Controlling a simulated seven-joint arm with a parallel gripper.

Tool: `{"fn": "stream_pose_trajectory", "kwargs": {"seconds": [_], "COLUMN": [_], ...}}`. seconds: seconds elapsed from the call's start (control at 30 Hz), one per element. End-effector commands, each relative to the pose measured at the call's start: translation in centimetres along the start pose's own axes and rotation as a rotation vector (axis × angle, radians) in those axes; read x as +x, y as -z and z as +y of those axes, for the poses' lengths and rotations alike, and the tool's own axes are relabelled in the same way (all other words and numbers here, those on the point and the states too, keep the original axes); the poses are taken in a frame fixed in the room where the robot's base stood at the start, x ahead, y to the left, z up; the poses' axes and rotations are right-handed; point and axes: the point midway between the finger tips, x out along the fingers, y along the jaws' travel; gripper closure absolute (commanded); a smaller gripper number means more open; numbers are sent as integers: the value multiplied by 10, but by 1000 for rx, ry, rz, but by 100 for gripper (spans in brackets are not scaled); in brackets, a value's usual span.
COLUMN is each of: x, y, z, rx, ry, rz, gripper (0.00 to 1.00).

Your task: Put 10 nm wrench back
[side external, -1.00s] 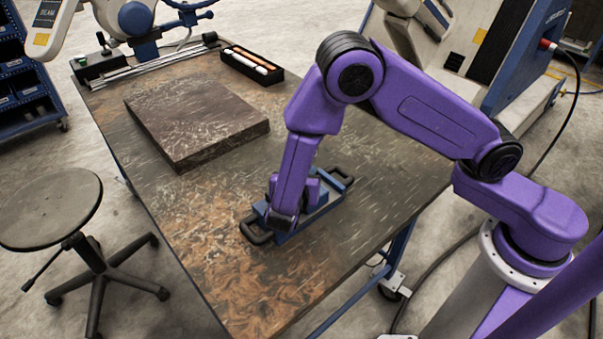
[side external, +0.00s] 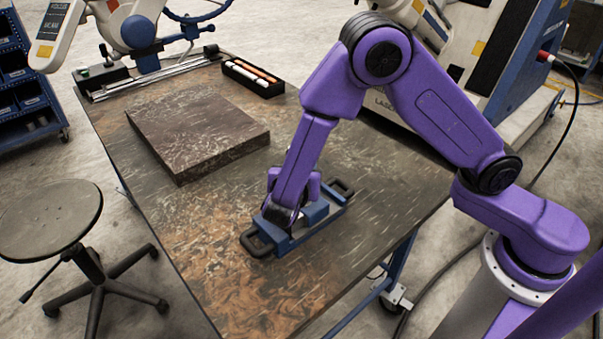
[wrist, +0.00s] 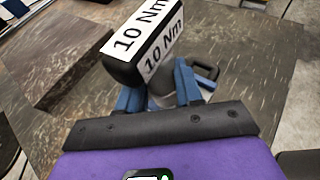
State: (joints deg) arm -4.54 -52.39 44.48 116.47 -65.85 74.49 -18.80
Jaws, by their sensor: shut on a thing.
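The 10 Nm wrench (wrist: 140,45) shows in the wrist view as a black head with white "10 Nm" labels. A grey round part (wrist: 162,92) lies below it, between blue parts. My gripper (side external: 281,219) is shut on the wrench, low over the blue tray (side external: 325,216) with black handles. The fingertips and the grip are mostly hidden in both views. The tray stands on the table, and one black handle (wrist: 207,72) shows in the wrist view. Whether the wrench touches the tray cannot be told.
A thick dark slab (side external: 200,125) lies on the table (side external: 215,245) left of the tray. A black box (side external: 252,80) with several orange and white sticks stands at the back. A stool (side external: 50,220) is left of the table. The table's front is bare.

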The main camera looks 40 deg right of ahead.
Motion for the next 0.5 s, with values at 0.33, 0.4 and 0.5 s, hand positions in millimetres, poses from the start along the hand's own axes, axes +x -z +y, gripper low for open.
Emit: {"fn": "stream_pose_trajectory", "kwargs": {"seconds": [0.33,0.4,0.5], "x": [-4,-4,-4], "y": [-9,-9,-9], "z": [0,0,0], "rx": [0,0,0], "ry": [0,0,-1], "rz": [-1,-1,-1], "gripper": [100,100,100]}}
